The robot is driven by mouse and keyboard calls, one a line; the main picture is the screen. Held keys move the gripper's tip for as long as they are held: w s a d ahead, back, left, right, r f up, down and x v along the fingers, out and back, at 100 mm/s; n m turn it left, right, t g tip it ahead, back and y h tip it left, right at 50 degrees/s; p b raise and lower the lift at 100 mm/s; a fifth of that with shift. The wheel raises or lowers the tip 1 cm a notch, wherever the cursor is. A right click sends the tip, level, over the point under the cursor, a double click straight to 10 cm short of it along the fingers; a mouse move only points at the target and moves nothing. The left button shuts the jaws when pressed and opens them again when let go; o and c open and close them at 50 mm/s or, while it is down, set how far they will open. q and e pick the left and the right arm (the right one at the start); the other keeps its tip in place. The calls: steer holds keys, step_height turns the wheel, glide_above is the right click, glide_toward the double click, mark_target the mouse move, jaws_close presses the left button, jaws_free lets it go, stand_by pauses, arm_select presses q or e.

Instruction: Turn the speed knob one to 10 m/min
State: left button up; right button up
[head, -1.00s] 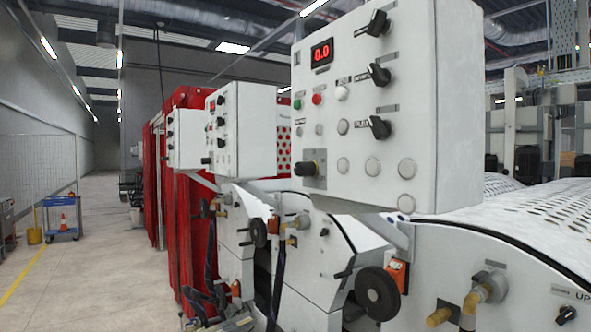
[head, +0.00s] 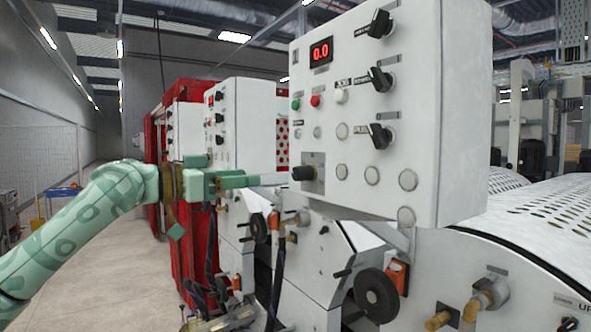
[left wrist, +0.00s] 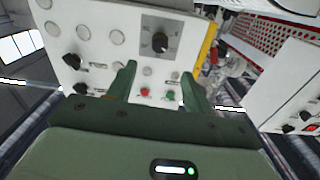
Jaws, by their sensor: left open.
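The speed knob (head: 303,173) is a black knob on a grey plate (head: 319,181) at the lower left of the nearest white control panel (head: 450,110). Whether a fingertip touches the knob is unclear. My right gripper is not in view.
Black selector switches (head: 381,79) stick out from the panel's right part, with several buttons beside them. A second panel (head: 240,130) stands behind my gripper. A black handwheel (head: 377,296) is below. The floor at left is open.

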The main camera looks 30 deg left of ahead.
mark_target(294, 175)
arm_select(q)
steer(key=p+x, duration=0.2)
steer(key=x, duration=1.1)
steer(key=shift+r, duration=0.1)
